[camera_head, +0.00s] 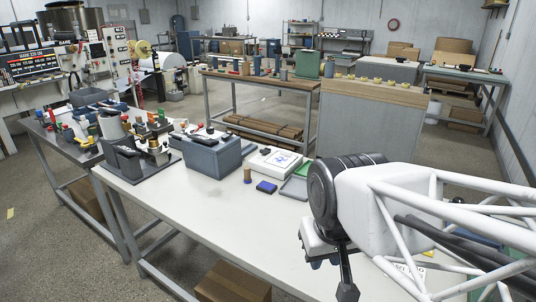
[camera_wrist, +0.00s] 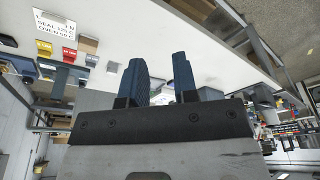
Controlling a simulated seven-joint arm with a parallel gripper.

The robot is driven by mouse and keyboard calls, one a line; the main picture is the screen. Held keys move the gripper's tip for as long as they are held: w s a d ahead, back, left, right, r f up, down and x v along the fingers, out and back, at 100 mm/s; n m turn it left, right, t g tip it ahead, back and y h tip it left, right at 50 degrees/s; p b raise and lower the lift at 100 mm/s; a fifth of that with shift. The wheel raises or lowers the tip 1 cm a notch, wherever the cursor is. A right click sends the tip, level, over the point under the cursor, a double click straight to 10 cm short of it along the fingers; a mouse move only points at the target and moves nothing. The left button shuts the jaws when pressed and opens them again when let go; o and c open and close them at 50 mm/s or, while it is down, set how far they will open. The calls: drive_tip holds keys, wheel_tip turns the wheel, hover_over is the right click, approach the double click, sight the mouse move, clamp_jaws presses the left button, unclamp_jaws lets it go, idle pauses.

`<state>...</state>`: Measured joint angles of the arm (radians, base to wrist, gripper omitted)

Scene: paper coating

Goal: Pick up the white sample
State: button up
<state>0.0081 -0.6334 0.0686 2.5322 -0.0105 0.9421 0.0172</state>
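My gripper (camera_wrist: 161,74) shows in the wrist view with its two blue ribbed fingers apart and nothing between them. In the head view it hangs at the right over the white table (camera_head: 215,210), mostly hidden by my arm. I cannot pick out the white sample for certain in either view. A flat white box-like item (camera_head: 272,161) with a blue mark lies on the table, left of my gripper; I cannot tell whether it is the sample.
A grey bin (camera_head: 212,158) and a dark rack (camera_head: 135,162) stand on the table's left part. A brown spool (camera_head: 247,175), a blue block (camera_head: 266,187) and a grey tray (camera_head: 294,188) lie nearer my arm. The table's front is clear. A printed sign (camera_wrist: 54,25) shows in the wrist view.

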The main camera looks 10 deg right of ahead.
drive_tip(key=o, duration=0.3)
drive_tip(key=w+d+r+m+t+y, duration=0.1)
drive_tip(key=w+m+y, duration=0.45)
drive_tip(key=w, duration=1.55)
drive_tip(key=w+d+m+y, duration=0.15)
drive_tip(key=w+m, duration=0.65)
drive_tip(key=w, duration=1.2)
drive_tip(key=w+d+f+m+t+y, duration=0.1)
drive_tip(key=w+d+f+m, duration=0.3)
drive_tip(key=w, duration=0.6)
drive_tip(key=w+d+f+m+t+y, duration=0.1)
drive_tip(key=w+d+f+m+t, duration=0.2)
drive_tip(key=w, duration=0.8)
drive_tip(key=w+d+f+m+t, duration=0.2)
drive_tip(key=w+d+f+m, duration=0.4)
drive_tip(key=w+d+f, duration=0.4)
drive_tip(key=shift+w+d+f+y, duration=0.2)
drive_tip(key=shift+w+f, duration=0.15)
drive_tip(key=shift+f, duration=0.2)
drive_tip(key=shift+w+d+f+y, duration=0.2)
drive_tip(key=shift+w+f, duration=0.1)
drive_tip(key=shift+f, duration=0.25)
